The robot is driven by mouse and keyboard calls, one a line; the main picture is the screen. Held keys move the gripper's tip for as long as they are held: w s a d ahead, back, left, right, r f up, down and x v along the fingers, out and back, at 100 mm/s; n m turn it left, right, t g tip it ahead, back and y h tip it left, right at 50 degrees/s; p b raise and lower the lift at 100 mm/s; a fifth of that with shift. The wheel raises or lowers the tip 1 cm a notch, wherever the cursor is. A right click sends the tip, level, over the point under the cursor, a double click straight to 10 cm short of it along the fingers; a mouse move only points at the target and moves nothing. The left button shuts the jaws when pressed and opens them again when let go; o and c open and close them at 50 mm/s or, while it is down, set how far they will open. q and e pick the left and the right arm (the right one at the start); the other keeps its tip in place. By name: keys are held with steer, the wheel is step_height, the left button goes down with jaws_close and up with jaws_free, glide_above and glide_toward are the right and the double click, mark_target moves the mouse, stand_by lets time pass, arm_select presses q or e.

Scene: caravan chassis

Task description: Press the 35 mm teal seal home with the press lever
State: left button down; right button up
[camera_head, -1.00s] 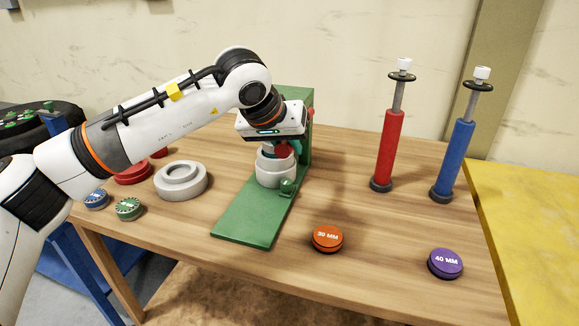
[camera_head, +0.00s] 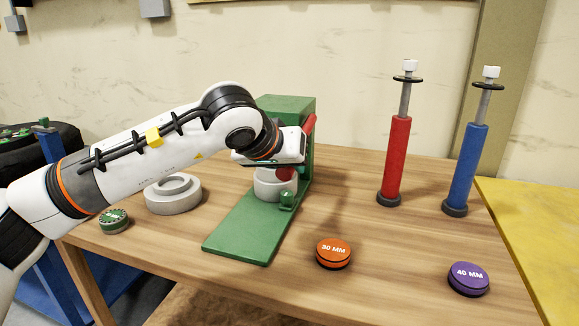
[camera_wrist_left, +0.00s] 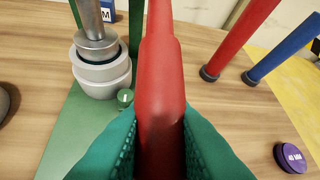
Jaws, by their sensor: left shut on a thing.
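My left gripper (camera_head: 283,165) is shut on the red press lever (camera_wrist_left: 160,70), whose handle runs between its teal fingers in the left wrist view. Part of the lever also shows beside the green press (camera_head: 287,103) in the head view. In the left wrist view, the metal ram (camera_wrist_left: 95,40) reaches down to the top of the pale grey housing (camera_wrist_left: 103,78), which stands on the green press base (camera_head: 240,235). My right gripper is not in view.
A grey stepped ring (camera_head: 173,195) and a green disc (camera_head: 113,221) lie left of the press. An orange 30 MM disc (camera_head: 334,252) and a purple 40 MM disc (camera_head: 468,278) lie right. Red (camera_head: 396,160) and blue (camera_head: 464,165) upright cylinders stand at the back right.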

arm_select(q)
steer(key=shift+f, duration=0.25)
steer(key=c, duration=1.3)
jaws_free()
steer(key=shift+r, duration=0.1)
steer(key=shift+s+a+r, duration=0.2)
steer(key=shift+s+r, duration=0.1)
steer(key=shift+r, duration=0.1)
steer(key=v, duration=1.1)
steer(key=shift+f, duration=0.1)
